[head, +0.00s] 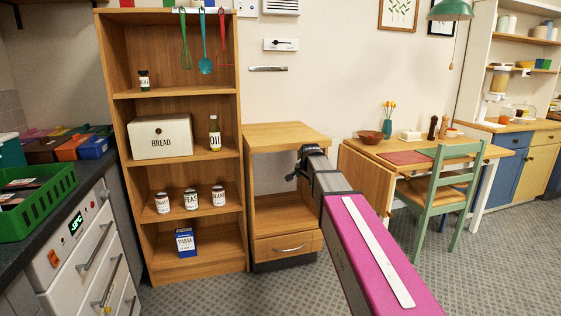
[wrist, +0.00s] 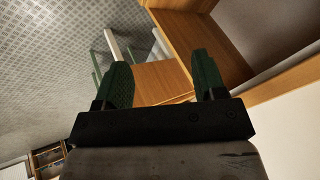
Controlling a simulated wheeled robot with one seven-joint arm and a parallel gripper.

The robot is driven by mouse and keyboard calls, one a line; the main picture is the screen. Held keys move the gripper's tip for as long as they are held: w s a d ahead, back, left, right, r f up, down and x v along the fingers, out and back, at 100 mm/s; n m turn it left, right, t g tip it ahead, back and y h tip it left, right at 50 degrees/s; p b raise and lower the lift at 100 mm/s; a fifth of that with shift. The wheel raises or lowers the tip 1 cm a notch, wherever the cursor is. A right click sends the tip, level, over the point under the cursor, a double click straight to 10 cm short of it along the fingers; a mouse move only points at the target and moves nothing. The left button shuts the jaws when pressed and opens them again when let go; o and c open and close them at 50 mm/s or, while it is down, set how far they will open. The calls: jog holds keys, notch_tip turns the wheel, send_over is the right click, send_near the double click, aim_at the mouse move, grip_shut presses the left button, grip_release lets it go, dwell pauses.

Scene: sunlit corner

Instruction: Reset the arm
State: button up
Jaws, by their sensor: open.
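My gripper (wrist: 163,83) shows in the wrist view with its two dark green fingers spread wide and nothing between them. In the head view my arm reaches forward from the lower right, and my gripper (head: 297,168) is at its far end, in front of the open upper part of the small wooden cabinet (head: 287,132). The fingers are small and dark there, partly hidden by the wrist. I cannot tell whether they touch the cabinet.
A tall wooden shelf (head: 245,190) with jars, a bread box (head: 160,137) and a pasta box (head: 185,242) stands left of the cabinet. A drop-leaf table (head: 367,176) and green chair (head: 450,178) stand right. A counter with a green crate (head: 40,215) is at far left. Patterned floor is free in front.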

jog(key=s+d+f+n+g, duration=0.2)
jog(key=s+f+n, duration=0.1)
jog(key=s+f, duration=0.5)
jog(key=s+d+f+n+g, duration=0.2)
jog(key=s+f, duration=0.6)
jog(key=s, duration=0.5)
jog(key=s+d+f+n+g, duration=0.2)
jog(key=s+d+f+n, duration=0.1)
jog(key=s+f, duration=0.6)
jog(key=shift+s+d+n, duration=0.3)
jog(key=shift+s+d, duration=0.1)
jog(key=shift+s, duration=0.7)
